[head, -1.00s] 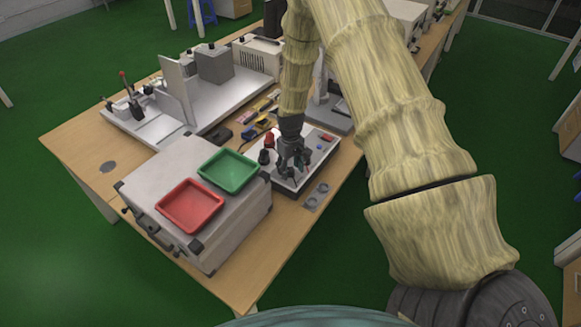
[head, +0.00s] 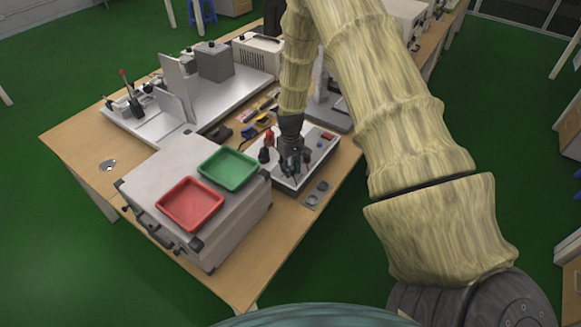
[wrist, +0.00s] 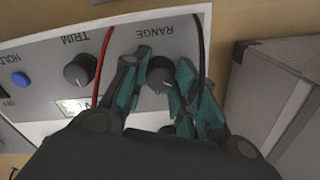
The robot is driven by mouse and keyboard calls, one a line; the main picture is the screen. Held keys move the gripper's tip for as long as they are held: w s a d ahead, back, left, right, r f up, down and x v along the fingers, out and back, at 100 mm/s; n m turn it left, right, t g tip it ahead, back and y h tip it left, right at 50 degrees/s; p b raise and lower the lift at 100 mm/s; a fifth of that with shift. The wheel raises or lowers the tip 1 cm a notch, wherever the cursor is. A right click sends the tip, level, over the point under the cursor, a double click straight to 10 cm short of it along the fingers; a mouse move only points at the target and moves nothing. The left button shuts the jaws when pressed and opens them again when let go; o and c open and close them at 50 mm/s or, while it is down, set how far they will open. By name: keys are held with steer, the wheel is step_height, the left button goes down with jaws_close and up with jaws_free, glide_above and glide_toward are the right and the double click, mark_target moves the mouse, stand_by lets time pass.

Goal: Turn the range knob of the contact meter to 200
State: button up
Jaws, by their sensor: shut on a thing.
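The contact meter (head: 285,181) is a light box with a sloped panel on the wooden bench. In the wrist view its range knob (wrist: 160,76) is dark and round, below the printed word RANGE. My gripper (wrist: 163,66) has its teal fingers shut on the range knob, one on each side. In the head view my gripper (head: 294,168) points down onto the meter's panel. The knob's pointer and the 200 mark cannot be made out; the fingers cover part of the dial.
A trim knob (wrist: 80,70) and a blue button (wrist: 21,78) are on the same panel. A red lead (wrist: 103,65) and a black lead (wrist: 200,45) cross it near my fingers. A case (head: 165,235) with red and green trays stands left of the meter.

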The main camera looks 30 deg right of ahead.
mark_target(291, 167)
steer(key=m+b, duration=0.2)
steer(key=m, duration=0.9)
steer(key=shift+b, duration=0.35)
steer(key=shift+m, duration=0.3)
steer(key=o, duration=1)
steer(key=shift+o, duration=0.2)
step_height(291, 167, up, 12)
